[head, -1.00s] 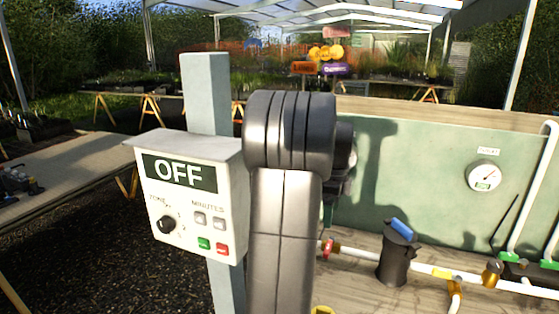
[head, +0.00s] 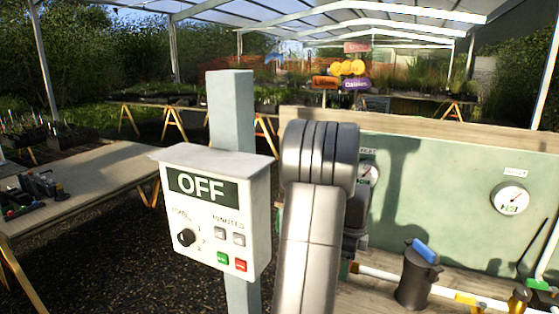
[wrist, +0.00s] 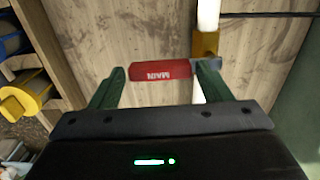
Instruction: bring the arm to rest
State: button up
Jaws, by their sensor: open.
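My gripper (wrist: 162,69) shows in the wrist view with its two green fingers spread apart, open. A red handle marked MAIN (wrist: 160,71) lies just beyond the fingertips, spanning most of the gap. I cannot tell whether either fingertip touches it. The handle joins a brass fitting (wrist: 205,44) on a white pipe. In the head view my grey arm stands upright in the middle, bent at its top joint, and my gripper is hidden behind it.
A control box reading OFF (head: 212,215) on a grey post stands close left of my arm. A green board with gauges (head: 450,185), white pipes and a dark canister (head: 415,280) are on the right. A table (head: 90,180) is at left. Yellow and blue parts show in the wrist view's left edge.

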notch_tip(320, 180, up, 14)
notch_tip(320, 180, down, 14)
jog(key=shift+a, duration=0.1)
jog(key=w+d+n, duration=0.1)
jog(key=d+n, duration=0.1)
jog(key=n, duration=0.4)
jog(key=d+n, duration=0.3)
jog(key=n, duration=0.2)
jog(key=w+d+n+p, duration=0.1)
jog(key=d+n, duration=0.2)
jog(key=n, duration=0.3)
jog(key=shift+w+d+n, duration=0.1)
jog(key=shift+w+n, duration=0.2)
jog(key=shift+w, duration=0.05)
jog(key=shift+w+r, duration=0.1)
jog(key=shift+r, duration=0.6)
jog(key=shift+r, duration=0.1)
